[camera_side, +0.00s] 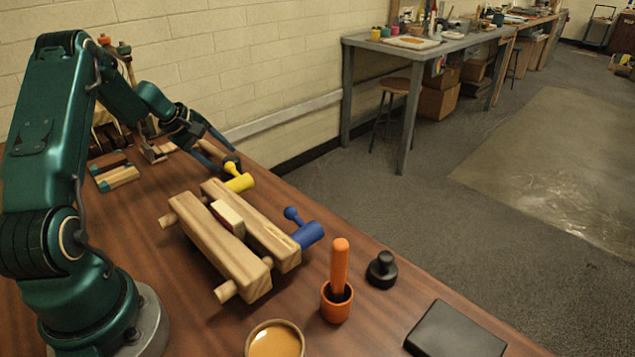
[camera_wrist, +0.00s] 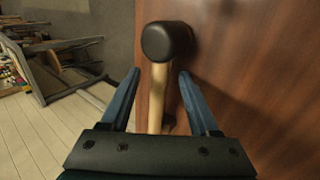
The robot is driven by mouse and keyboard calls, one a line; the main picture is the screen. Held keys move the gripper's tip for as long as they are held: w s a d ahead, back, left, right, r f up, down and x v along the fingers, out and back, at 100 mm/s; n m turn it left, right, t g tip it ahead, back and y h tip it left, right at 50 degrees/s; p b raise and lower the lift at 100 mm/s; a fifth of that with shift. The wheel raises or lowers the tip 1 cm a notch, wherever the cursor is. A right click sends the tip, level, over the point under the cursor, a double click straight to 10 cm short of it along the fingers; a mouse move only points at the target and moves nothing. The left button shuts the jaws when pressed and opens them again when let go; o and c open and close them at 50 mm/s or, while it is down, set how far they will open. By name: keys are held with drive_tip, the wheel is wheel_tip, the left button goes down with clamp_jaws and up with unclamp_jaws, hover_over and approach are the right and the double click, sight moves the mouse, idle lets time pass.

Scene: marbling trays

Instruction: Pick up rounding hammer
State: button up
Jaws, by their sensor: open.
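The rounding hammer has a dark rounded head (camera_wrist: 167,41) and a pale wooden handle (camera_wrist: 157,95). In the wrist view the handle runs between the two blue fingers of my gripper (camera_wrist: 158,75), with a visible gap on each side. The head lies beyond the fingertips. The lower handle is hidden behind the gripper body. In the side view my gripper (camera_side: 222,158) is low over the table's far edge, and the dark head (camera_side: 232,161) shows at its fingertips, partly covered. My gripper is open.
A wooden press (camera_side: 222,247) with yellow (camera_side: 240,182) and blue (camera_side: 308,235) fittings stands just in front of the gripper. An orange mortar (camera_side: 336,304), a black knob-like tool (camera_side: 381,270), a bowl (camera_side: 259,353) and a black slab (camera_side: 455,331) lie nearer the camera.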

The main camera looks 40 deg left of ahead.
clamp_jaws()
drive_tip(key=shift+r, duration=0.1)
